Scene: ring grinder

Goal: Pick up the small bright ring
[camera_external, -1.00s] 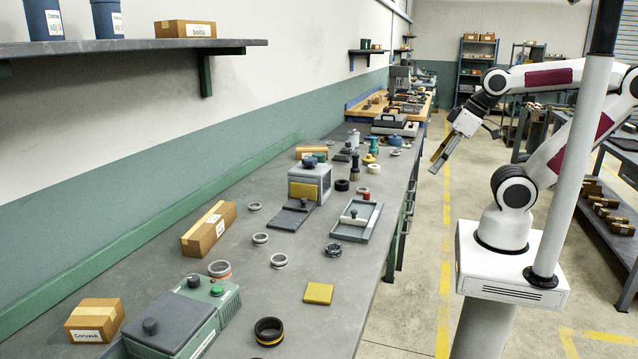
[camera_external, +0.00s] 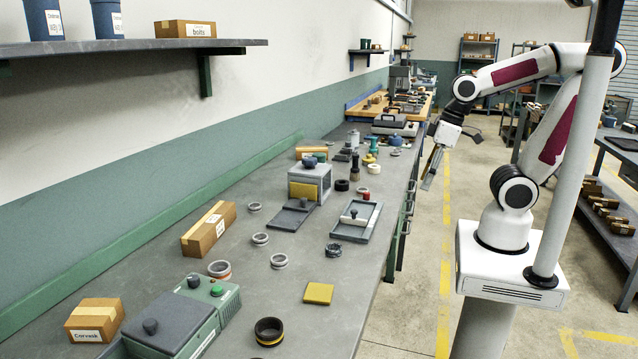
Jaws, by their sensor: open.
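Several small rings lie on the grey workbench (camera_external: 240,285); I cannot tell for sure which is the small bright one. Light metallic rings are a left one (camera_external: 255,207), a middle one (camera_external: 260,239) and a front one (camera_external: 279,261). A whitish ring (camera_external: 374,168) lies farther back. A pale ring with a red band (camera_external: 219,269) lies beside the green box. My gripper (camera_external: 429,182) is open and empty, pointing down past the bench's right edge, apart from all the rings.
A dark ring (camera_external: 269,332), a yellow block (camera_external: 319,293), cartons (camera_external: 208,229) and a green box (camera_external: 215,298) are nearer. Bare bench lies between them.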

